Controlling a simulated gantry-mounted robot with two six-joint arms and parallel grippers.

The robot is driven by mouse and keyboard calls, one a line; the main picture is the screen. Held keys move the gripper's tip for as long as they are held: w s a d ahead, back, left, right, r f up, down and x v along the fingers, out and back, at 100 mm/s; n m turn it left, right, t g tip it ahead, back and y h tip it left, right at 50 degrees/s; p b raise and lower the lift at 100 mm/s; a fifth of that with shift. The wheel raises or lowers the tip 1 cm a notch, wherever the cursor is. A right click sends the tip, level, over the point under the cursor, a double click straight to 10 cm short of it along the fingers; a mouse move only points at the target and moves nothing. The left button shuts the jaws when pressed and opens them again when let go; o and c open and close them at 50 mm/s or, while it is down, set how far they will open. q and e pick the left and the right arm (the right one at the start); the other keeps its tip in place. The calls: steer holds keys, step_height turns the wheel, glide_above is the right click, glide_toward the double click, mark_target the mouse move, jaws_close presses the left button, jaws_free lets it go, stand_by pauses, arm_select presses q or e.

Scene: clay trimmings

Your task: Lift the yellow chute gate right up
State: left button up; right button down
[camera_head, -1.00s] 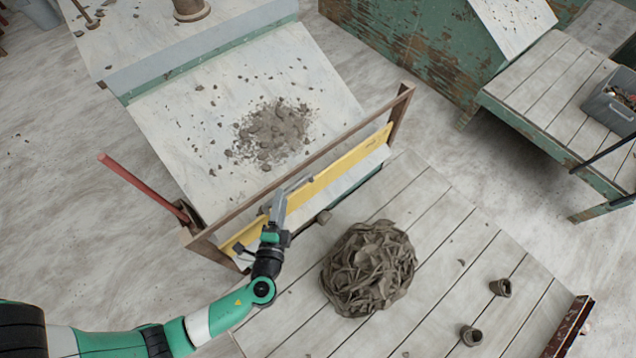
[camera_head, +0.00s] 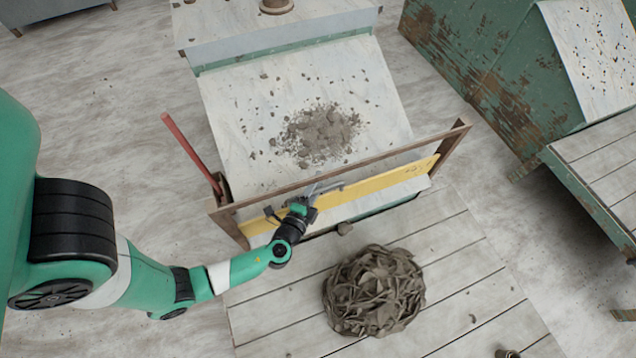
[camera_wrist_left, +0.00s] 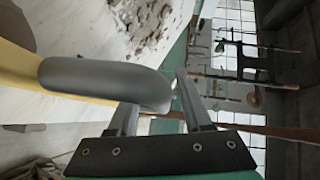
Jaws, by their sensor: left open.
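The yellow chute gate (camera_head: 385,181) is a long board slanting across the lower end of the pale chute, inside a brown wooden frame (camera_head: 345,165). A pale strip shows below its lower edge; I cannot tell how far it is raised. A grey handle (camera_head: 328,188) sticks up near the gate's middle. My left gripper (camera_head: 314,192) is at this handle. In the left wrist view, the rounded grey handle (camera_wrist_left: 105,83) lies across the left finger, its end reaching towards the space between the open fingers (camera_wrist_left: 158,95). The yellow board (camera_wrist_left: 20,70) shows behind. My right gripper is out of view.
Clay trimmings (camera_head: 320,132) lie on the chute (camera_head: 245,110) above the gate. A crumpled clay heap (camera_head: 375,290) sits on the plank table (camera_head: 460,250) just below it. A red lever (camera_head: 190,152) rises at the frame's left. Rusty green machinery (camera_head: 500,75) stands right.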

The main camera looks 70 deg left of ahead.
arm_select(q)
jaws_close()
stand_by(1.3)
